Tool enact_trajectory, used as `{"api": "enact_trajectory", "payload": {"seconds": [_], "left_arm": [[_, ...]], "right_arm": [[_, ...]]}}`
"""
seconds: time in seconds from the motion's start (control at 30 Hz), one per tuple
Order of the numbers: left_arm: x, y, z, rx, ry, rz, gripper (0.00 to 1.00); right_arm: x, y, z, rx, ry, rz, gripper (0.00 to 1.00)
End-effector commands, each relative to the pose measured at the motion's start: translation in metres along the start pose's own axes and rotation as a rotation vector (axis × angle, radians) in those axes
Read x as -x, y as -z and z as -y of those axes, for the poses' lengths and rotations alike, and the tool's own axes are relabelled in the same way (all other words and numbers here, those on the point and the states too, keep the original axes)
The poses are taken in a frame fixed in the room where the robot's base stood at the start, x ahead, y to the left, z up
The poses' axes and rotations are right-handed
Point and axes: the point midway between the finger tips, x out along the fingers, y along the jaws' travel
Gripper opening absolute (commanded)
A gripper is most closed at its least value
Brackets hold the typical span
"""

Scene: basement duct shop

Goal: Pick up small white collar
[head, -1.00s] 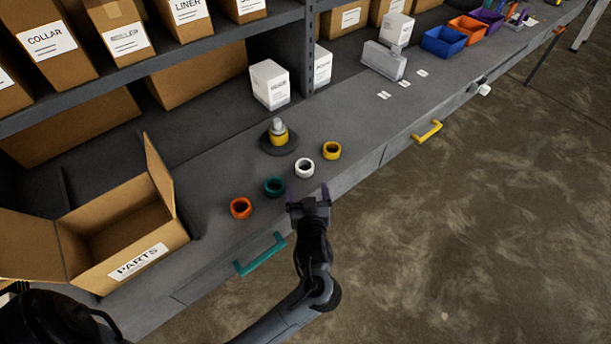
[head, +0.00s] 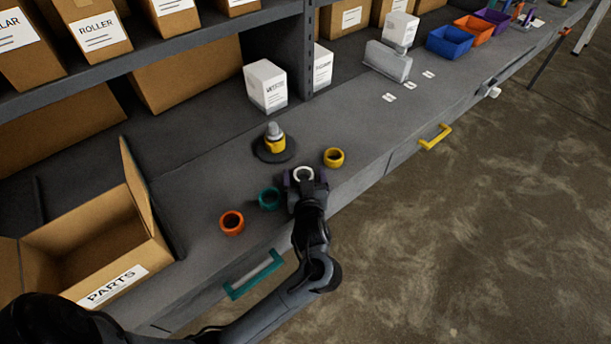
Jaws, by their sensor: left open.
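The small white collar (head: 304,173) is a short ring on the grey bench, between the teal collar and the yellow collar. My left gripper (head: 304,178) is open, with a finger on each side of the white collar. The gripper hides the collar's near side, and I cannot tell whether the fingers touch it. My right gripper is not in view.
A teal collar (head: 269,198) stands close left of the gripper, an orange collar (head: 231,222) farther left, a yellow collar (head: 334,157) to the right. Behind is a dark round base (head: 263,154) with a yellow collar. An open PARTS box (head: 150,257) stands left.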

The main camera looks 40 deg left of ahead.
Motion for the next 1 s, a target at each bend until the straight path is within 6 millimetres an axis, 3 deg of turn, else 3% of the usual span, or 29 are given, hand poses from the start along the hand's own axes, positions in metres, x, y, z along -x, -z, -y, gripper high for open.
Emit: {"api": "enact_trajectory", "payload": {"seconds": [0.33,0.7,1.0], "left_arm": [[-0.0039,-0.0006,0.0012,0.001,0.001,0.001,0.86],[-0.0039,-0.0007,0.0011,0.001,0.001,0.000,0.31],[-0.0028,0.0043,0.0009,0.002,0.001,0.000,0.31]], "right_arm": [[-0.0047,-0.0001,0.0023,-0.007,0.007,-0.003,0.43],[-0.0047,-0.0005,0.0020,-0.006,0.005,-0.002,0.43],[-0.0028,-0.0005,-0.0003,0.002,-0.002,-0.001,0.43]]}}
